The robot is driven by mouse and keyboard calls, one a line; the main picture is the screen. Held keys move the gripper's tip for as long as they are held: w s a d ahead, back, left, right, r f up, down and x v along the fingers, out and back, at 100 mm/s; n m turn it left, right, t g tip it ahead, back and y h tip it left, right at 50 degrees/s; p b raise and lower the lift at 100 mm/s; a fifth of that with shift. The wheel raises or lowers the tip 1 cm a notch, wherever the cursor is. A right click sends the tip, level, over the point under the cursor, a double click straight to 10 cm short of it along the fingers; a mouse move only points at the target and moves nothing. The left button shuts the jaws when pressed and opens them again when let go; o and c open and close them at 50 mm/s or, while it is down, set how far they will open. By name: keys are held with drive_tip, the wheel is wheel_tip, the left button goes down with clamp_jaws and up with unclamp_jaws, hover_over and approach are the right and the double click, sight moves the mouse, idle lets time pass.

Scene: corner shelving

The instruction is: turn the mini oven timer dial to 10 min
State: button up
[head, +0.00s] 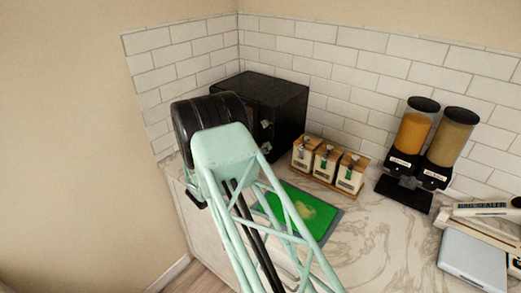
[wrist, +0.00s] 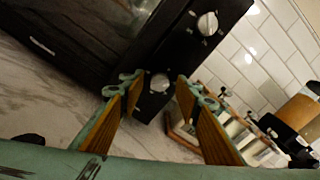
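The black mini oven (head: 275,97) stands in the corner of the counter, partly hidden by my arm. My gripper (wrist: 158,88) is open, with wood-coloured pads and green fingertips. The lower dial appears between the fingertips; I cannot tell whether they touch it. In the head view my arm hides the gripper.
Several small canisters in a wooden rack (head: 328,166) stand right of the oven, close to the right finger in the wrist view. A green mat (head: 318,212) lies in front. Two dispensers (head: 413,125) and a grey scale-like box (head: 472,262) are farther right. White tiled walls enclose the corner.

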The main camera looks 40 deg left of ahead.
drive_tip(key=shift+s, duration=0.1)
drive_tip(key=s, duration=1.1)
drive_tip(key=shift+s+d, duration=0.2)
drive_tip(key=shift+s, duration=0.2)
drive_tip(key=shift+p, duration=0.4)
drive_tip(key=shift+s+d+f+n+p, duration=0.1)
drive_tip(key=shift+s+n+p, duration=0.2)
drive_tip(key=shift+n+p, duration=0.55)
drive_tip(key=shift+s+n+p, duration=0.3)
drive_tip(key=shift+n+p, duration=0.55)
drive_tip(key=shift+w, duration=0.15)
drive_tip(key=w+p, duration=0.1)
drive_tip(key=w, duration=1.2)
drive_tip(key=shift+w+a, duration=0.2)
drive_tip(key=shift+w, duration=0.05)
